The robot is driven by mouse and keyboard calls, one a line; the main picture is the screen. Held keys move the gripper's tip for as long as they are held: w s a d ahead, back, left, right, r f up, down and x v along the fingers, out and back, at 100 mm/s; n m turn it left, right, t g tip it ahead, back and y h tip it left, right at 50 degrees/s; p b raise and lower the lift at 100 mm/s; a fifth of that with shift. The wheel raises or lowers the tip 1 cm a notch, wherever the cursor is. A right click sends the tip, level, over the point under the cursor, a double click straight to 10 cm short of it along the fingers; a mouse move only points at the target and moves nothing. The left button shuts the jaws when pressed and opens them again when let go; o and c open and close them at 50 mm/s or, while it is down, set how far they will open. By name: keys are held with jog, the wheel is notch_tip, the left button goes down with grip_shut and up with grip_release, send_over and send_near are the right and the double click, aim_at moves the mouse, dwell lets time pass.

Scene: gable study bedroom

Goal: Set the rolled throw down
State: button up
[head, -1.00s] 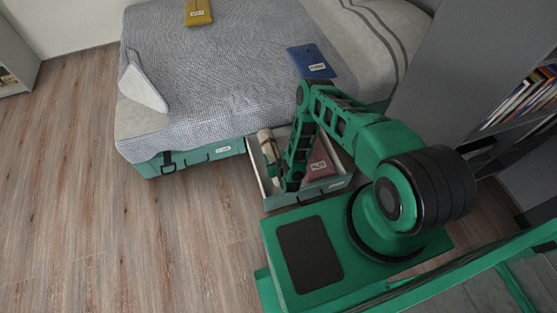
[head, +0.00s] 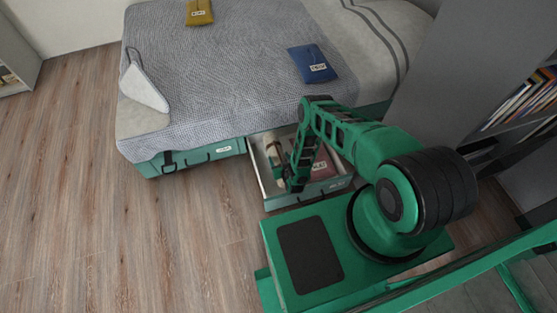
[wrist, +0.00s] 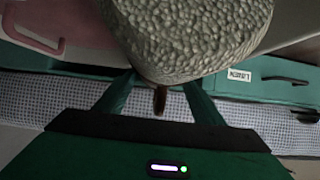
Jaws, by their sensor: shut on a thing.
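The rolled throw (head: 273,151) is a pale beige roll with a dark brown band, at the left side of the open under-bed drawer (head: 263,184) in the head view. In the wrist view the throw (wrist: 190,35) is a large, bumpy grey-beige roll that fills the upper middle, with a brown strap end hanging below it. My gripper (wrist: 157,101) is shut on it, one green finger on each side. In the head view my arm hides the fingers and part of the drawer. I cannot tell whether the throw touches the drawer floor.
A dark red pouch (head: 320,165) with a label lies in the drawer's right part. A closed labelled drawer (head: 195,157) is left of it. The bed (head: 230,75) above holds a blue pouch (head: 312,64) and a yellow pouch (head: 199,12). Wood floor at left is clear.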

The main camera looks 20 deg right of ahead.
jog(key=shift+f, duration=0.6)
jog(key=o, duration=1.5)
jog(key=shift+c, duration=0.2)
jog(key=shift+r, duration=0.1)
